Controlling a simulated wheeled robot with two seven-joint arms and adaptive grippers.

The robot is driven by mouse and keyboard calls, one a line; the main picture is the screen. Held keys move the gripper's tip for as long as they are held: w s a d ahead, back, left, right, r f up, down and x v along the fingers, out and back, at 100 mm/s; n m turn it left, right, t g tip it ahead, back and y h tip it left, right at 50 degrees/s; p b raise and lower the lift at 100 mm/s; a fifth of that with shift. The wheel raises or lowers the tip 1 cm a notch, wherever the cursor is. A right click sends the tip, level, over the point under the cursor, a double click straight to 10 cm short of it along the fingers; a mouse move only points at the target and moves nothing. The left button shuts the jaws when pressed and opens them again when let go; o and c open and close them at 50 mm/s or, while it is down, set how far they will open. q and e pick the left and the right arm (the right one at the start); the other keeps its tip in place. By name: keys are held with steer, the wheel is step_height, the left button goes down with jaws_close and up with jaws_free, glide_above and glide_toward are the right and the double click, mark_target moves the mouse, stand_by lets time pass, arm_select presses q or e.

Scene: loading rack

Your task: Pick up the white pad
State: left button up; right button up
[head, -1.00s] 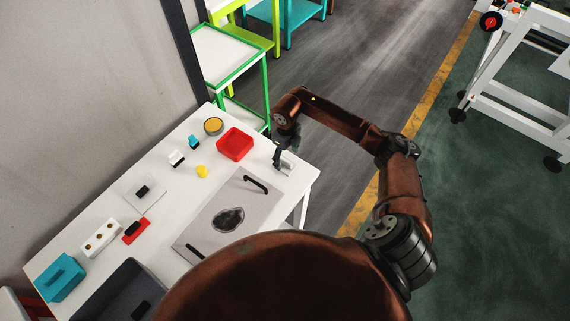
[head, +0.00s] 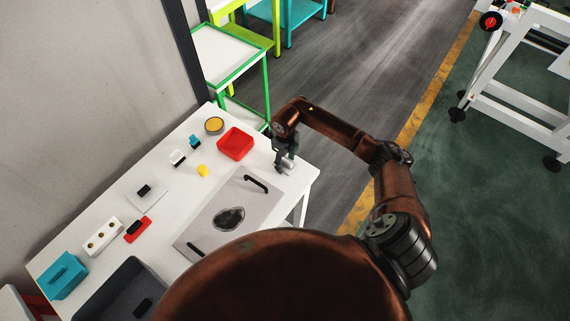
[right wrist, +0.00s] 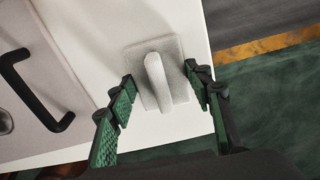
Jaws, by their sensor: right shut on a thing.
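The white pad (right wrist: 180,88) is a pale, flat square plate with a raised, rounded handle. In the right wrist view it is at the corner of the white table. My right gripper (right wrist: 160,88) is shut on it, with a green-padded finger on either side of the handle. In the head view my right gripper (head: 286,168) points down at the table's right corner and mostly hides the pad. I cannot tell whether the pad touches the table. My left gripper is not in view.
Beside the pad lies a grey panel (head: 205,232) with black handles. A red tray (head: 235,144), a yellow piece (head: 202,170), a teal box (head: 62,278) and a dark bin (head: 105,290) are on the white table (head: 85,228). A green-framed cart (head: 232,55) stands behind.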

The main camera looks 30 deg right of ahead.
steer(key=c, duration=0.3)
steer(key=shift+r+b, duration=0.35)
steer(key=shift+r, duration=0.4)
steer(key=s+r+b, duration=0.2)
steer(key=s+r, duration=0.9)
steer(key=s, duration=0.3)
steer(key=shift+a+r+b, duration=0.15)
steer(key=shift+r+b, duration=0.1)
steer(key=shift+b, duration=0.1)
steer(key=o, duration=0.5)
steer(key=shift+c, duration=0.2)
steer(key=c, duration=0.4)
